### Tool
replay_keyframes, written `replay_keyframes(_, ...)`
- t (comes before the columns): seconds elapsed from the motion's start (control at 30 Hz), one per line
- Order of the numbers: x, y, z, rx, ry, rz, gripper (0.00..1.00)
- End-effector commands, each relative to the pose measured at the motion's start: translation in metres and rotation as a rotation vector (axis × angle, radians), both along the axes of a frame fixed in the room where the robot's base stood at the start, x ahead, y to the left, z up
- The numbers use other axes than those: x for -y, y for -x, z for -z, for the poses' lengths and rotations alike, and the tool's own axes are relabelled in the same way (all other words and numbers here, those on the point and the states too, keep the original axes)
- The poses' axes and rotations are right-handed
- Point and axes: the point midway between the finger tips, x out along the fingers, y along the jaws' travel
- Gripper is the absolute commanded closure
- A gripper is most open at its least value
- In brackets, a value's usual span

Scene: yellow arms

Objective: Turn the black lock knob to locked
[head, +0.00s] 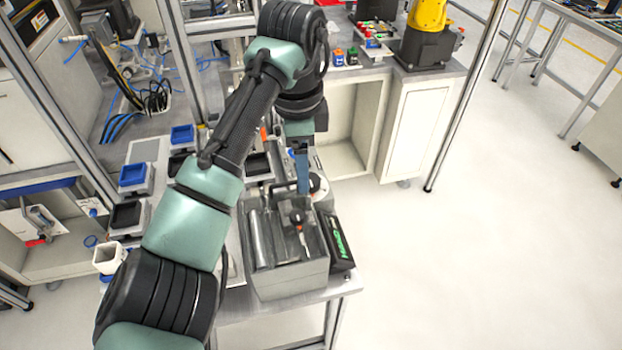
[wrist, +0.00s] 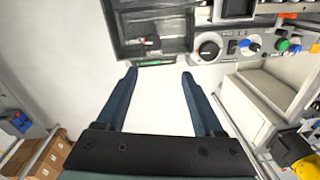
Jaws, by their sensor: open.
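A round black knob (wrist: 208,47) on a pale dial sits on the grey panel beside the open grey box (wrist: 125,50). It also shows in the head view (head: 315,183), close to the right of my gripper (head: 302,172). A smaller black knob with a red part (wrist: 151,40) is inside the grey box, and it shows in the head view (head: 297,216). I cannot tell which knob is the lock. In the wrist view my gripper (wrist: 159,74) is open and empty, with both blue fingers apart from both knobs.
A black display with green lettering (head: 340,242) stands at the box's right side. Blue, green and other coloured buttons (wrist: 282,44) line the panel beside the round knob. Blue and black bins (head: 133,174) stand at the left.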

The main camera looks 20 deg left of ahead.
Motion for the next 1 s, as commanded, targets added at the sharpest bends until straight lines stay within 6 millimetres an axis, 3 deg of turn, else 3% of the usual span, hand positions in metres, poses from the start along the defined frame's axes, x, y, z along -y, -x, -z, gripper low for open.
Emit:
replay_keyframes(0.03,-0.007,0.006,-0.011,-0.031,-0.003,0.001,0.31)
replay_keyframes(0.1,-0.012,0.011,-0.012,-0.056,-0.004,0.002,0.31)
replay_keyframes(0.27,-0.014,0.015,-0.001,-0.074,-0.001,0.006,0.31)
replay_keyframes(0.8,-0.014,0.016,0.096,-0.074,-0.003,0.005,0.31)
replay_keyframes(1.0,-0.015,0.015,0.115,-0.071,-0.004,0.004,0.31)
